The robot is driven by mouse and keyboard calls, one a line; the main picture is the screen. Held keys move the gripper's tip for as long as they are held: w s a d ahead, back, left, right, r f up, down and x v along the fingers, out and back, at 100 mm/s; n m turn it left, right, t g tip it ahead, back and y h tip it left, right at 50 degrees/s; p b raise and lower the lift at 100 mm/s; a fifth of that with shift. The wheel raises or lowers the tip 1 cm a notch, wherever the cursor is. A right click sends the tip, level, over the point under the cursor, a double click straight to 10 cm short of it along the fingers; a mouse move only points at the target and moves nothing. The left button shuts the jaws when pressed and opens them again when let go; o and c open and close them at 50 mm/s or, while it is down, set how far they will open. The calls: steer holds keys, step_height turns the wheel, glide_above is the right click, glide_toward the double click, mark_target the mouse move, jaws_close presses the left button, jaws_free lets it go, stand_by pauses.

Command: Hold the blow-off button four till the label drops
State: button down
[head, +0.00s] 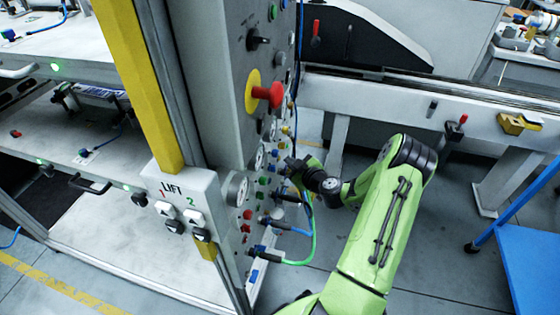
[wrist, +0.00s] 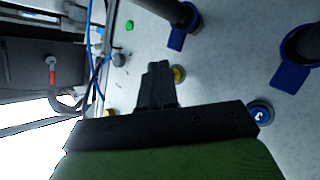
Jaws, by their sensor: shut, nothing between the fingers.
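My gripper (head: 291,166) is at the side face of the grey control panel (head: 217,95), among its small buttons and hose fittings. In the wrist view the black fingers (wrist: 157,70) are shut and empty. Their tips are beside a yellow button (wrist: 179,73); I cannot tell whether they touch the panel. A round blue button with a white mark (wrist: 260,114) is to the right of the fingers. A green button (wrist: 129,25) is farther up. I cannot read which button is four, and I cannot make out the label.
A red mushroom knob (head: 267,95) sticks out above the gripper. A conveyor rail (head: 400,97) runs behind; a blue cart (head: 530,255) stands right.

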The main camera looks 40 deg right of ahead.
steer(key=shift+s+d, duration=0.15)
steer(key=shift+s, duration=0.05)
steer(key=s+d+b, duration=0.1)
steer(key=s, duration=0.1)
steer(key=s+d+b, duration=0.2)
stand_by(0.5)
stand_by(0.3)
